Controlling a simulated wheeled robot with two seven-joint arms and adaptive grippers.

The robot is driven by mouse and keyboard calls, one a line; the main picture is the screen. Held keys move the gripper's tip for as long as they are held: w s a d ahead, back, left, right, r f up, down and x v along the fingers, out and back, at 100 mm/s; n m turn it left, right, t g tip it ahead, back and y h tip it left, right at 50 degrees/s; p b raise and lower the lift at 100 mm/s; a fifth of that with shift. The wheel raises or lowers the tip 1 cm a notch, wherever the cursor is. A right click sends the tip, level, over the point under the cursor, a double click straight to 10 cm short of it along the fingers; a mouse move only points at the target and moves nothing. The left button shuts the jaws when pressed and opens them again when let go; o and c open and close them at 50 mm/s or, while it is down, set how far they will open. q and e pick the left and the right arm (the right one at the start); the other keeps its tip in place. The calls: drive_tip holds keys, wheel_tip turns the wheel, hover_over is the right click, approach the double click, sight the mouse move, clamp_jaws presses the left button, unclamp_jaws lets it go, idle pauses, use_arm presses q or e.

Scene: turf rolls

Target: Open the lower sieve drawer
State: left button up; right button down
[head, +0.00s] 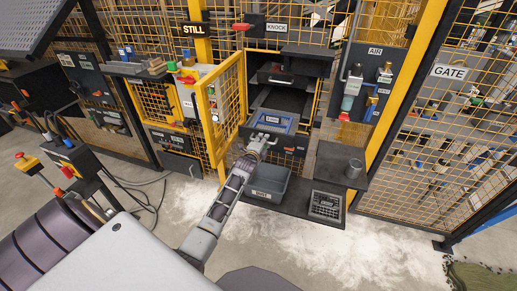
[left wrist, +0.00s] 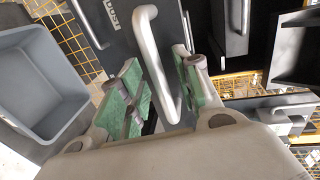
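The lower sieve drawer (head: 289,144) has a dark front, low in the open yellow-framed cabinet. In the left wrist view a dark panel (left wrist: 113,22) with a partly cut-off white label carries a curved metal bar handle (left wrist: 148,50). My left gripper (head: 258,147) is at the left part of the drawer front. In the left wrist view its green-padded fingers (left wrist: 163,95) are apart, one on each side of the handle. The bar looks closer to the right finger; I cannot tell whether it touches. My right gripper is not in view.
A blue tray (head: 273,121) sits above the lower front, with a dark upper drawer (head: 282,78) higher up. The yellow mesh door (head: 226,107) stands open at left. A grey bin (head: 270,184), metal cup (head: 353,168) and slotted box (head: 326,205) are below and right.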

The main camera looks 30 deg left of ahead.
use_arm(q)
drive_tip(key=v, duration=1.1)
drive_tip(key=shift+s, duration=0.4)
drive_tip(key=shift+r+n, duration=0.1)
drive_tip(key=shift+n, duration=0.2)
idle(0.6)
drive_tip(key=s+d+f+n+g+h, duration=0.15)
drive_tip(key=s+f+n, duration=0.3)
drive_tip(key=f, duration=0.85)
drive_tip(key=s+d+f+n+g, duration=0.3)
drive_tip(key=s+f+n, duration=0.15)
drive_tip(key=f, duration=0.85)
drive_tip(key=s+d+f+n+g+h, duration=0.15)
drive_tip(key=s+f+n, duration=0.3)
drive_tip(key=f, duration=0.75)
drive_tip(key=s+d+f+g, duration=0.2)
drive_tip(key=s+f, duration=0.5)
drive_tip(key=s, duration=0.2)
drive_tip(key=s+d+f+g, duration=0.2)
drive_tip(key=s+f+g, duration=0.1)
drive_tip(key=s+f, duration=0.55)
drive_tip(key=s+d+f+g, duration=0.1)
drive_tip(key=s+f, duration=0.1)
drive_tip(key=s, duration=0.9)
drive_tip(key=s+d+f+m+g, duration=0.1)
drive_tip(key=s+f+g, duration=0.1)
drive_tip(key=s, duration=0.9)
drive_tip(key=shift+s+d+f+h, duration=0.2)
drive_tip(key=shift+d+f+h, duration=0.2)
drive_tip(key=shift+f, duration=0.15)
